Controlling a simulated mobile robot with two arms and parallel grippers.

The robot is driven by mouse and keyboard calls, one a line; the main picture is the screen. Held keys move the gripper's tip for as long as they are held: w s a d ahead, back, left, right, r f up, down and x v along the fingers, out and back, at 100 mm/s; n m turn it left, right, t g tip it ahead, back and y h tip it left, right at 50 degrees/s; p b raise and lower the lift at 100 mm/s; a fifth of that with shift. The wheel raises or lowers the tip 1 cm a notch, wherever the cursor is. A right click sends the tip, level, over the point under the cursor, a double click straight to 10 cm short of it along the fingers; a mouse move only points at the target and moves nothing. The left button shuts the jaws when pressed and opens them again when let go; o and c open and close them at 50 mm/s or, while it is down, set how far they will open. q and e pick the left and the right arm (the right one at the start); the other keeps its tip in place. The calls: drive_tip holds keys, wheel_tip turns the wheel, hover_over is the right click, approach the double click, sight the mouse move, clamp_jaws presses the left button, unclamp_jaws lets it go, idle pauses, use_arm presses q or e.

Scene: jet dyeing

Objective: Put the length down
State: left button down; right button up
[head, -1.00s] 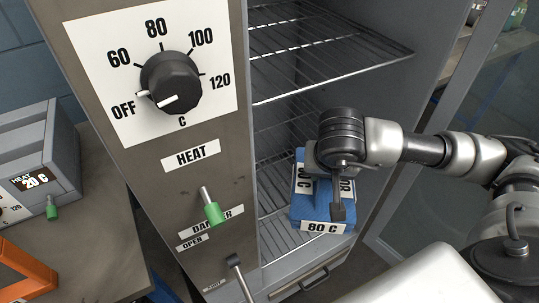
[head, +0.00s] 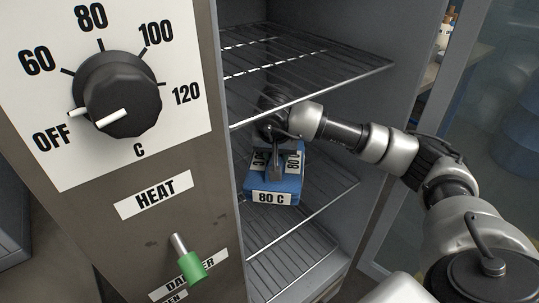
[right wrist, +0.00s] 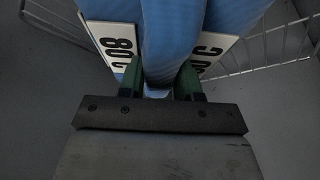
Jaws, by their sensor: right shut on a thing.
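The length is a folded blue cloth (head: 285,184) with white labels, one reading 80 C. It is inside the open cabinet, at the level of a lower wire shelf (head: 345,185). My right gripper (head: 275,165) is shut on it from above. In the right wrist view the green-padded fingers (right wrist: 160,85) pinch a fold of the blue cloth (right wrist: 185,30), with labels on both sides. I cannot tell whether the cloth's underside touches the shelf. My left gripper is not in view.
An upper wire shelf (head: 300,75) lies just above my right arm. The cabinet's front panel, with a heat dial (head: 118,92) and a green-tipped damper lever (head: 190,262), stands at the left. The open glass door (head: 400,170) is at the right.

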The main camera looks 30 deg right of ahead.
drive_tip(key=w, duration=0.3)
drive_tip(key=shift+w, duration=0.1)
wheel_tip(320, 180, down, 3)
drive_tip(key=shift+f, duration=0.25)
drive_tip(key=o, duration=1.1)
drive_tip(key=shift+c, duration=0.2)
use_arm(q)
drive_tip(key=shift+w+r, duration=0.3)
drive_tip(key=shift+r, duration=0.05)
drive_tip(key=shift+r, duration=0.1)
use_arm(e)
drive_tip(key=v, duration=0.4)
drive_tip(key=shift+r, duration=0.25)
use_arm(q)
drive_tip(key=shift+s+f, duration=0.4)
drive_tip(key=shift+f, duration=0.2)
use_arm(e)
approach(263, 191)
drive_tip(key=x, duration=0.5)
